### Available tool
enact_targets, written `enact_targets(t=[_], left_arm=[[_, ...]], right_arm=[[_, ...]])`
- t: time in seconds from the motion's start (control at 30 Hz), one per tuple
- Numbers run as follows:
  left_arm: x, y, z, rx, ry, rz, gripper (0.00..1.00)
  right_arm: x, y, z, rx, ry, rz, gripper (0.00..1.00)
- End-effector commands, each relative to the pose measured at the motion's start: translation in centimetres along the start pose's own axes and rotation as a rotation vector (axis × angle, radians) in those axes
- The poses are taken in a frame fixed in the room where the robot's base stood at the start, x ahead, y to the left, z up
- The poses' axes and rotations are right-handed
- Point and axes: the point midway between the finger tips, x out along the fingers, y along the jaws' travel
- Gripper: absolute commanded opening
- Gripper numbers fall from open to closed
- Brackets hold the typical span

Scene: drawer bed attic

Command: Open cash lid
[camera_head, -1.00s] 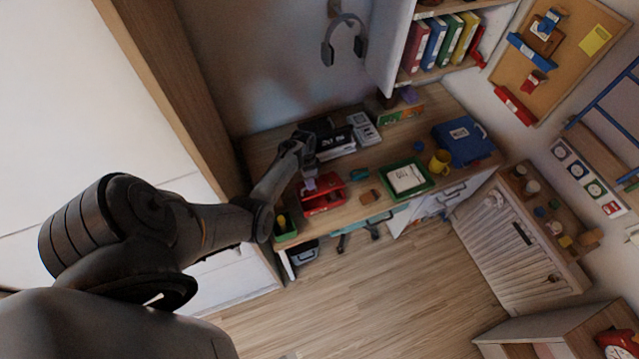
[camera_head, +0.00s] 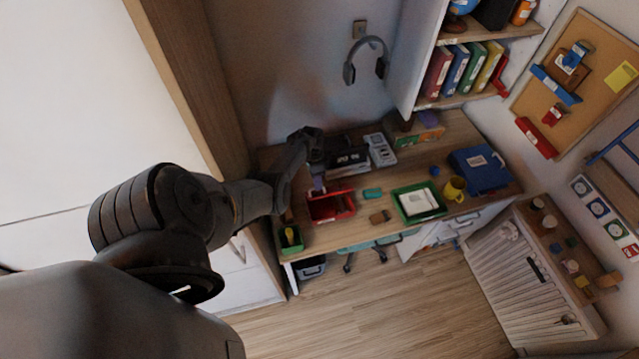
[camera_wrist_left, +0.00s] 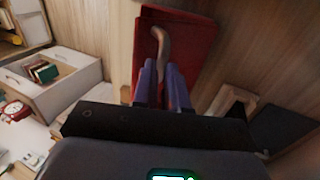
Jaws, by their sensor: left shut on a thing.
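The red cash box (camera_head: 330,209) stands on the wooden desk, left of the green tray. In the head view its top looks partly raised, with a darker area showing inside; detail is small. My left gripper (camera_head: 318,184) is at the back left of the box. In the left wrist view, the purple fingers of my left gripper (camera_wrist_left: 163,80) are shut on a curved grey-brown handle (camera_wrist_left: 162,45) in front of the red lid (camera_wrist_left: 200,45). The fingers hide the handle's lower end. My right gripper is not in view.
A green tray (camera_head: 398,206) with white paper, a teal item (camera_head: 372,193) and a brown block (camera_head: 380,216) lie right of the box. A green bin (camera_head: 291,239) is at the left desk end. Black and grey devices (camera_head: 350,158) stand behind. The wardrobe is close on the left.

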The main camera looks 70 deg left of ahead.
Motion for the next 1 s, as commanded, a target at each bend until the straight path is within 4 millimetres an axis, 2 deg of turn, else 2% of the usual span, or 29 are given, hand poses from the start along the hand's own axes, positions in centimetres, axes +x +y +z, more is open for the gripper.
enact_targets(t=[0.87, 0.9, 1.0], left_arm=[[0.14, -0.03, 0.33, -0.008, -0.007, 0.002, 0.0], [0.14, -0.03, 0.33, -0.008, -0.007, 0.002, 0.14], [0.13, -0.01, 0.29, -0.006, -0.006, 0.002, 0.29]], right_arm=[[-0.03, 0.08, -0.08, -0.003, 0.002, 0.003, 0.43], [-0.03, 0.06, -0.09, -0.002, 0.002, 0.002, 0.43], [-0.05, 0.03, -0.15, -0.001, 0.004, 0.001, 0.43]])
